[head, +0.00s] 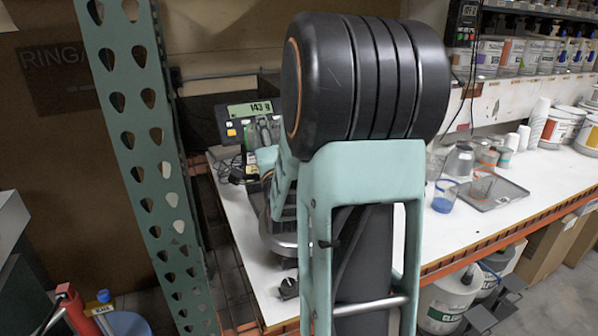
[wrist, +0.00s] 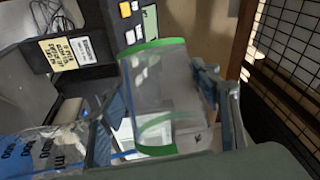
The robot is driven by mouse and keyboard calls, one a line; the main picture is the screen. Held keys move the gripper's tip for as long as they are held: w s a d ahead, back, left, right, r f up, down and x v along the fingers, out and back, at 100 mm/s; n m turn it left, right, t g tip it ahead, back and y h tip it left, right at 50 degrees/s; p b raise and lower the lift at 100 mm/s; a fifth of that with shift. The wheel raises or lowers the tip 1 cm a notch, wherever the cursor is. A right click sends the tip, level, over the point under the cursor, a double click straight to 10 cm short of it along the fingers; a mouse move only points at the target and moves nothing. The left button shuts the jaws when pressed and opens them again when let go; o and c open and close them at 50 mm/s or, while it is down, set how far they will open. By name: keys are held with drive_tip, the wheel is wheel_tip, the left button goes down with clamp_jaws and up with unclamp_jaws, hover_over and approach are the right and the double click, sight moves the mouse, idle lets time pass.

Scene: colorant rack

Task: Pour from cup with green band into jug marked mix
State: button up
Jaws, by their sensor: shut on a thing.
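The clear cup with the green band (wrist: 160,80) is between the two fingers of my gripper (wrist: 165,112) in the wrist view. The gripper is shut on it. Green shows at both ends of the cup, and it looks a little tilted in this view. I cannot make out how much it holds. A clear vessel with a blue area and dark lettering (wrist: 40,150), seemingly the jug marked mix, shows at the lower left, cut by the frame edge. The cup is apart from it. In the head view my arm hides most of this area.
A scale display (head: 250,108) reads 143 g behind my gripper. On the white bench (head: 520,190) to the right stand a cup with blue contents (head: 444,197) and a grey tray (head: 492,192) with an orange-banded cup. A green perforated upright (head: 140,150) stands at left.

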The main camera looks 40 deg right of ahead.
drive_tip(key=shift+s+d+r+m+b, duration=0.1)
drive_tip(key=shift+r+m+b, duration=0.1)
drive_tip(key=shift+m+b, duration=0.25)
drive_tip(key=shift+c, duration=0.2)
